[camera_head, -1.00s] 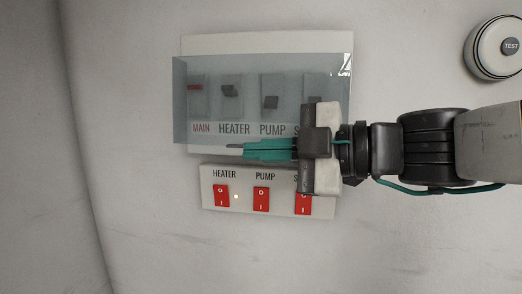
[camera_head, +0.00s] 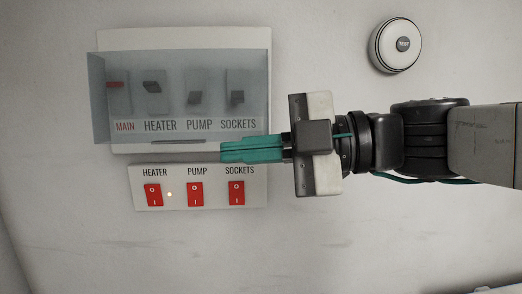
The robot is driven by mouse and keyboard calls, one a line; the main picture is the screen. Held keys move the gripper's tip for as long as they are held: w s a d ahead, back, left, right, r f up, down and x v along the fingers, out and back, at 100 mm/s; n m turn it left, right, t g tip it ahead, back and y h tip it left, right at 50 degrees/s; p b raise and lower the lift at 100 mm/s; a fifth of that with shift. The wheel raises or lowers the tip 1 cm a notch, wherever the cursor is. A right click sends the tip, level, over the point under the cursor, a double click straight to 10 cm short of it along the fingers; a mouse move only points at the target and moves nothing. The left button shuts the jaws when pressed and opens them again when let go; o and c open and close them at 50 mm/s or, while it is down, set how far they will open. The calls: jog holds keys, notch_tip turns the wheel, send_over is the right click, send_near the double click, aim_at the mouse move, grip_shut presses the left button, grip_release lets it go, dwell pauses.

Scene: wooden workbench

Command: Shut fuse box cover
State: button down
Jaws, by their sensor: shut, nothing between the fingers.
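The fuse box (camera_head: 185,40) is a white panel on the wall, left of centre. Its clear grey-blue cover (camera_head: 180,70) is down over the switches, labelled MAIN, HEATER, PUMP and SOCKETS. The cover's lower edge lies just below the labels; I cannot tell whether it sits fully flush. My gripper (camera_head: 222,152) has teal fingers pointing left, shut and empty. Its fingertips are just below the cover's lower right part in the picture; I cannot tell whether they touch the box. A dark slot or lip (camera_head: 178,142) shows left of the fingertips.
The wall below is clear.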

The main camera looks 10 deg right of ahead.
aim_at(169, 132)
jog(key=s+a+f+n+g+h, duration=0.3)
jog(key=s+a+n+g+h, duration=0.75)
jog(key=s, duration=0.55)
jog(key=w+r+m+t+h, duration=0.1)
jog(key=w+r+t+h, duration=0.5)
jog(key=w+r+t, duration=0.65)
jog(key=shift+m, duration=0.65)
jog(key=shift+w+d+f, duration=0.15)
jog(key=shift+w+f, duration=1.2)
jog(key=shift+w, duration=0.25)
jog(key=shift+w+d+f, duration=0.2)
jog(key=shift+w+f, duration=1.1)
jog(key=shift+w, duration=0.3)
jog(key=shift+w+d+f, duration=0.15)
jog(key=shift+w+f, duration=1.2)
jog(key=shift+w, duration=0.25)
